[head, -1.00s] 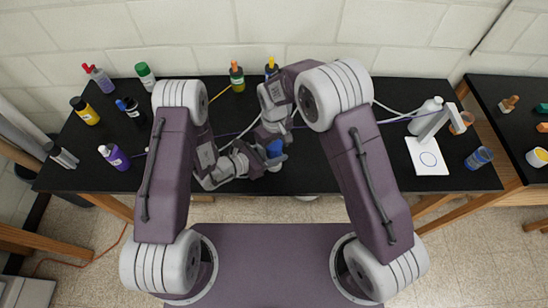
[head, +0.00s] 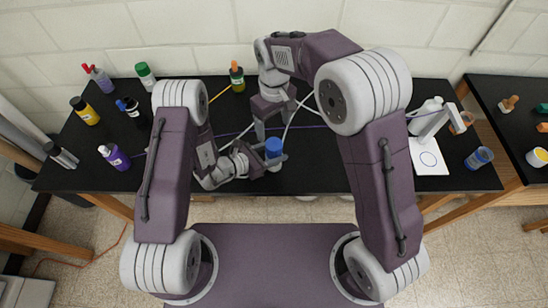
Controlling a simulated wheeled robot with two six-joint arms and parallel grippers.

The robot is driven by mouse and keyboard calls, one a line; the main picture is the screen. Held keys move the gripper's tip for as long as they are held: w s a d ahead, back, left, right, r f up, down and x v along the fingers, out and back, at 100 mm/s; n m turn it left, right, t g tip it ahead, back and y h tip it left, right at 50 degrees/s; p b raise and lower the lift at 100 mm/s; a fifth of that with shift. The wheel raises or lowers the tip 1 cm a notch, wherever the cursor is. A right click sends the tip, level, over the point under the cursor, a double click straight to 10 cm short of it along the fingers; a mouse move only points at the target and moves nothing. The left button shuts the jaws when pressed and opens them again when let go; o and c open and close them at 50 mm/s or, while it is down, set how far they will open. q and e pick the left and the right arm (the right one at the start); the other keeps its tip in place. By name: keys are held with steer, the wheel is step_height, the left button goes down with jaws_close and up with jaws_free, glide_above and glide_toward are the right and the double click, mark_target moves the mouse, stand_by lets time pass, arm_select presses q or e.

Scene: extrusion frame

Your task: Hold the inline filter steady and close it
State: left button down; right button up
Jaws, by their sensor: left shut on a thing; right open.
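The inline filter (head: 273,148) is near the front edge of the black table, with a blue upper part over a paler lower part. The blue part appears to sit upright on the lower part; I cannot tell how tightly. My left gripper (head: 263,162) comes in from the left and is shut on the filter's lower part; the fingertips are partly hidden. My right gripper (head: 273,129) is open and empty, just behind the blue part, pointing down and apart from it. White tubing (head: 297,114) runs close by the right gripper.
Bottles stand at the left, including a yellow one (head: 84,111) and a purple one (head: 114,157). A green bottle with an orange cap (head: 237,77) stands at the back.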

arm_select(q)
steer(key=c, duration=0.5)
jaws_free()
steer(key=b+v, duration=0.1)
steer(key=v, duration=0.7)
steer(key=shift+b, duration=0.35)
arm_select(e)
steer(key=shift+f, duration=0.85)
arm_select(q)
steer(key=shift+s+a+r, duration=0.25)
steer(key=shift+s+a, duration=0.05)
steer(key=shift+a, duration=0.05)
